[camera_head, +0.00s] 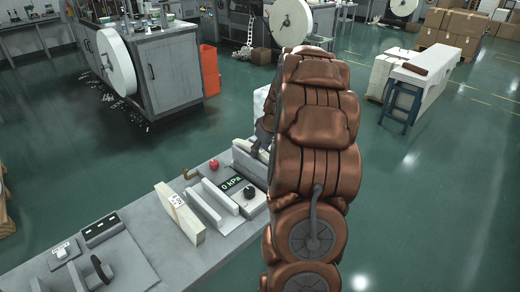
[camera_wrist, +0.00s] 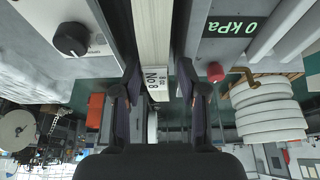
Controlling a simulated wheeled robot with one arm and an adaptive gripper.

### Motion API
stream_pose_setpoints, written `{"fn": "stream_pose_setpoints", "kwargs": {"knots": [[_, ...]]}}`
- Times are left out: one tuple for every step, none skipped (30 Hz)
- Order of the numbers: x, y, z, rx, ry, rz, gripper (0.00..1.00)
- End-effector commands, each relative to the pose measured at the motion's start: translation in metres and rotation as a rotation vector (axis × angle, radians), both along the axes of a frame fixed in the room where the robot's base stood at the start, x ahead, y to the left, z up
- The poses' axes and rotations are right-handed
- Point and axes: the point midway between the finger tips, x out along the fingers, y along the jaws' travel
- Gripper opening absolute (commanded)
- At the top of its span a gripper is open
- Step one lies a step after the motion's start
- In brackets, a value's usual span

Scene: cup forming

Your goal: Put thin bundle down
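Another pale upright slab with a label (camera_head: 180,212) stands on the grey bench (camera_head: 140,235).
A "0 kPa" display (camera_head: 232,185), a red button (camera_head: 214,164) and a black knob (camera_head: 248,192) sit on the bench near my arm. Upright plates (camera_head: 212,205) stand beside the labelled slab. A dark-topped unit (camera_head: 100,230) lies at the left. Green floor surrounds the bench.

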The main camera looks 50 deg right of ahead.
Motion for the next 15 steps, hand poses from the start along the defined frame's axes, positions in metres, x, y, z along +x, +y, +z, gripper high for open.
{"fn": "stream_pose_setpoints", "kwargs": {"knots": [[0.0000,0.0002,-0.0001,0.000,0.000,0.000,0.51],[0.0000,0.0002,-0.0001,0.000,0.000,0.000,0.51],[0.0000,0.0002,-0.0001,0.000,0.000,0.000,0.51],[0.0000,0.0002,-0.0001,0.000,0.000,0.000,0.51],[0.0001,0.0002,-0.0001,0.000,0.000,0.000,0.51],[0.0000,0.0001,-0.0001,0.000,0.000,0.000,0.51],[0.0000,0.0001,-0.0001,0.000,0.000,0.000,0.51],[0.0001,0.0001,0.0000,0.000,0.000,0.000,0.51],[0.0000,0.0002,0.0001,0.000,0.000,0.000,0.51],[0.0000,0.0001,0.0005,0.000,0.000,0.000,0.51],[0.0001,0.0001,0.0014,0.000,0.000,0.000,0.51],[-0.0001,0.0001,0.0030,0.000,0.001,0.000,0.51],[-0.0001,0.0000,0.0046,0.000,0.001,0.000,0.51],[-0.0008,-0.0003,0.0051,-0.001,-0.001,0.001,0.51],[-0.0020,-0.0006,0.0084,-0.002,-0.002,0.000,0.51]]}}
